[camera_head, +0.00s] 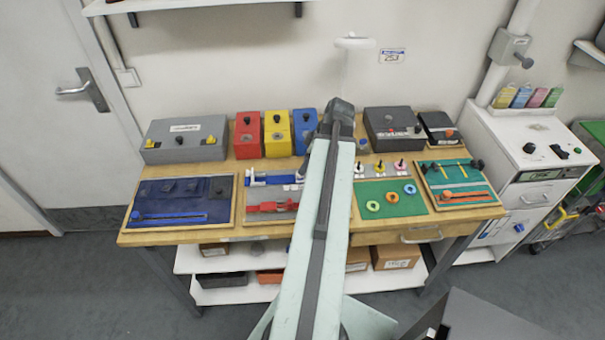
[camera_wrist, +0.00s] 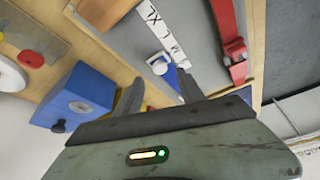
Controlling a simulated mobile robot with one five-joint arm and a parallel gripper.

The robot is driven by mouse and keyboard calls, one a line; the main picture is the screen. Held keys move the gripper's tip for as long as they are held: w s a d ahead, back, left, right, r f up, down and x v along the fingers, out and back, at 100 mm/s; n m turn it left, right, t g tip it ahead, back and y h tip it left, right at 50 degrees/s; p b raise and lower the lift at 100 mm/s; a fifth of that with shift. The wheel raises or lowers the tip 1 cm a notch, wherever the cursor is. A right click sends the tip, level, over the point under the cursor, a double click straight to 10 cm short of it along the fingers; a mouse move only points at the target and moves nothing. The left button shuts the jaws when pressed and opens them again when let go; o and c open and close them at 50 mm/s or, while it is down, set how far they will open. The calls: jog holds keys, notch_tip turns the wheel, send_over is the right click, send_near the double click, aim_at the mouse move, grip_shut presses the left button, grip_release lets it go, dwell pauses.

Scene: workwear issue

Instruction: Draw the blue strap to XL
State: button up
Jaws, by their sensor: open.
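A grey board (camera_head: 284,191) in a wooden frame lies on the workbench. On it, a blue strap part (camera_head: 258,179) lies at the back and a red one (camera_head: 272,207) in front. In the wrist view, a white strip (camera_wrist: 155,22) marked with letters including XL runs away from a blue end piece (camera_wrist: 166,69), which sits near the M mark. My gripper (camera_wrist: 160,80) is open. Its two dark fingers stand either side of the blue piece in the picture; I cannot tell whether they touch it. In the head view my arm hides the gripper.
The red part (camera_wrist: 233,45) lies right of the strip. A blue box (camera_wrist: 75,96) with a black knob stands close left of my gripper. Yellow (camera_head: 277,134) and red (camera_head: 248,135) boxes stand behind the board. A dark blue panel (camera_head: 183,190) lies to its left.

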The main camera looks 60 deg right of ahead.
jog(key=b+x, duration=0.2)
jog(key=x, duration=0.2)
jog(key=shift+f+b, duration=0.25)
jog(key=shift+b, duration=0.15)
jog(key=shift+w+r, duration=0.1)
grip_shut()
dwell(0.9)
